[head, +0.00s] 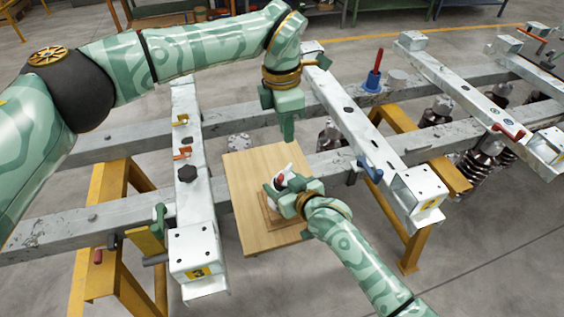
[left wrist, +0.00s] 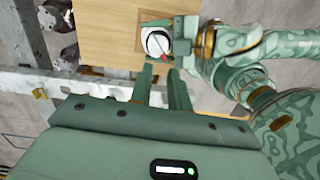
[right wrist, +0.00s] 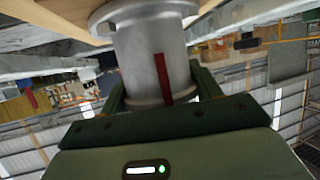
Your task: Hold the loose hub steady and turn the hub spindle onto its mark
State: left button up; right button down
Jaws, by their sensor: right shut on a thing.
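The hub (head: 282,178) stands on a wooden board in the middle of the head view. In the right wrist view the hub (right wrist: 155,55) is a grey flanged metal cylinder with a red stripe down its side. My right gripper (head: 284,193) is shut on it, one finger on each side. In the left wrist view the hub's round whitish top (left wrist: 158,42) shows a dark line and a red mark; I cannot tell the spindle apart from it. My left gripper (left wrist: 160,88) is open and empty, its fingers apart from the hub. In the head view it (head: 287,135) points down beyond the hub.
The wooden board (head: 247,172) lies between two pale cross beams (head: 186,150) of a steel frame on yellow trestles (head: 125,200). A blue holder with a red-handled tool (head: 374,82) stands on the far rail.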

aim_at(285, 170)
pick_arm(q)
notch_tip(285, 170, down, 12)
jog(key=n, duration=0.9)
jog(key=shift+s+a+f+y, duration=0.1)
jog(key=shift+s+y, duration=0.05)
jog(key=shift+y, duration=0.25)
grip_shut()
